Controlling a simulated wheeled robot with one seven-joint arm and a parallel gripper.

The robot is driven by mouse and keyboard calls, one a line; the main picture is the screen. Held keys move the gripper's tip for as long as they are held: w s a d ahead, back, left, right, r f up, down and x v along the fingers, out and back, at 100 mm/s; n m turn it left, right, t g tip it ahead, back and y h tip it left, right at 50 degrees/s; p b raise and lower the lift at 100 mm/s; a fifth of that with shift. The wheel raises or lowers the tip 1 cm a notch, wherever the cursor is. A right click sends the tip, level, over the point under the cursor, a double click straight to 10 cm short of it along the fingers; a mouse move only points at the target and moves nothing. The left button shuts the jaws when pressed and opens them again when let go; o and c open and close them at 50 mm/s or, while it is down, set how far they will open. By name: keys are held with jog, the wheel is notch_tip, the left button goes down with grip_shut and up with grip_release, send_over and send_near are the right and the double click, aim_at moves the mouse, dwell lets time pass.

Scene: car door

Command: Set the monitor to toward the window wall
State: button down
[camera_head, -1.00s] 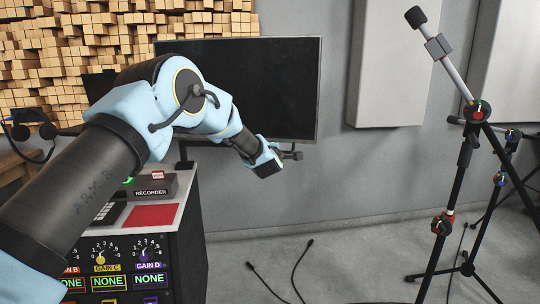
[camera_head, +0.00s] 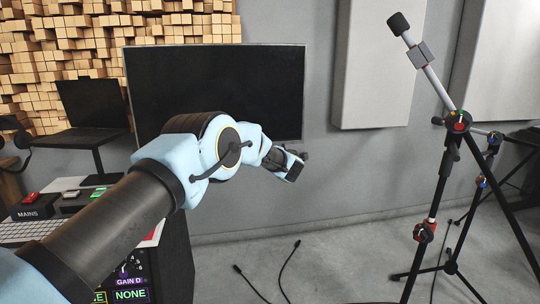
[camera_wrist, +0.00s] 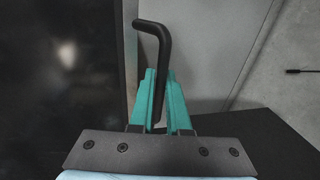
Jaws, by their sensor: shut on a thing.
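A large dark monitor (camera_head: 215,90) stands in front of the grey wall in the head view. A smaller dark screen (camera_head: 92,105) stands on a stand to its left. My gripper (camera_head: 298,157) is just below the large monitor's lower right corner. In the wrist view my gripper (camera_wrist: 160,95) has its teal fingers closed around a black bent bar (camera_wrist: 155,50), which sticks up beyond the fingertips. A dark panel (camera_wrist: 60,80) fills the left of that view.
A microphone stand (camera_head: 448,160) with a tilted boom is at the right. Pale acoustic panels (camera_head: 380,65) hang on the wall. A desk with a keyboard (camera_head: 35,230) is at the left, partly behind my arm. Cables (camera_head: 285,265) lie on the floor.

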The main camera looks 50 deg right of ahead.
jog(key=c, duration=1.2)
grip_release()
jog(key=shift+o, duration=0.2)
jog(key=b+v, duration=0.2)
jog(key=v, duration=0.8)
jog(key=shift+s+a, duration=0.3)
